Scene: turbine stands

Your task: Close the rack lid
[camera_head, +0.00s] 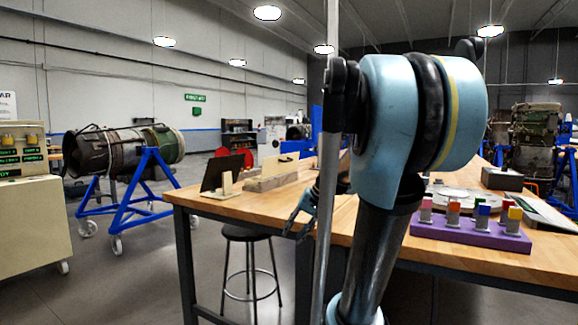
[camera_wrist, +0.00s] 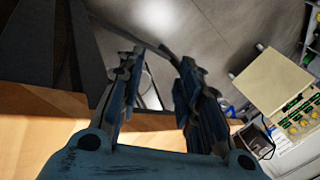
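My gripper (camera_head: 303,210) hangs beside the workbench's front edge in the head view, partly behind my own arm. In the wrist view its two fingers (camera_wrist: 158,75) are spread apart with nothing between them, only the floor and a stool beyond. A purple rack (camera_head: 470,232) holds several small tubes with coloured caps at the right of the bench, well away from my gripper. No lid shows plainly on it. A dark upright panel (camera_head: 222,172) stands at the bench's left end beside a small wooden stand; I cannot tell whether it is the rack lid.
The wooden workbench (camera_head: 240,203) runs across the middle. A black stool (camera_head: 248,234) stands by its front edge. A turbine on a blue wheeled stand (camera_head: 128,200) and a beige control console (camera_head: 30,215) are at left, with open floor between.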

